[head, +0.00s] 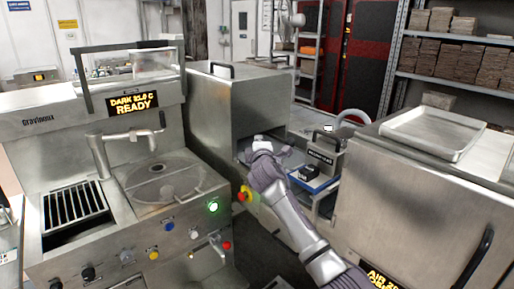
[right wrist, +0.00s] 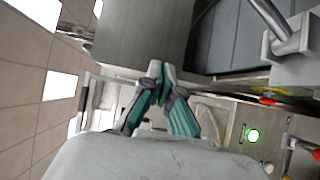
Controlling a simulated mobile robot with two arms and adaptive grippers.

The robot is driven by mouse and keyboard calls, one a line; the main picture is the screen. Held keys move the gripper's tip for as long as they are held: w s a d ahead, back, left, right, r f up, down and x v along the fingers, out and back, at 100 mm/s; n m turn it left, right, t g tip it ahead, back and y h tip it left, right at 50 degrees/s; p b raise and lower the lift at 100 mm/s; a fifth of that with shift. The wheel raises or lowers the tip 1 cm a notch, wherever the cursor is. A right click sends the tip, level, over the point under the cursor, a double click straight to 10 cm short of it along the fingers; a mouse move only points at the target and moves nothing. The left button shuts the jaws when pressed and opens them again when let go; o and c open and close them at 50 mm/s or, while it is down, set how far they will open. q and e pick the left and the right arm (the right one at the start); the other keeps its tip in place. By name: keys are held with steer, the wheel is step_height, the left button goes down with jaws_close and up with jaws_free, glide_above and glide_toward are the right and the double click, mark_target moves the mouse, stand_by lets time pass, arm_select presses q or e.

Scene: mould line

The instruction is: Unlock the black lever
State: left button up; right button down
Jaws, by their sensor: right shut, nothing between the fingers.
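No part stands out clearly as the black lever. My right gripper (head: 262,145) is in front of the middle cabinet's opening, apart from these handles. In the right wrist view its teal fingers (right wrist: 156,75) meet at the tips, empty. My left gripper is out of view.
A steel machine (head: 38,148) with a lit display and a round basin stands left. A small steel box (head: 325,156) stands right of my gripper. A tray (head: 434,133) lies on the right cabinet.

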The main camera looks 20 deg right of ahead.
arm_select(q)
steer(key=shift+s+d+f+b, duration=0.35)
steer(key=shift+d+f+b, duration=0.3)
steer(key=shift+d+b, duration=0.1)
arm_select(e)
steer(key=s+r, duration=0.1)
steer(key=s, duration=0.7)
steer(key=shift+s+r, duration=0.2)
steer(key=shift+r, duration=0.2)
steer(key=shift+w+a, duration=0.1)
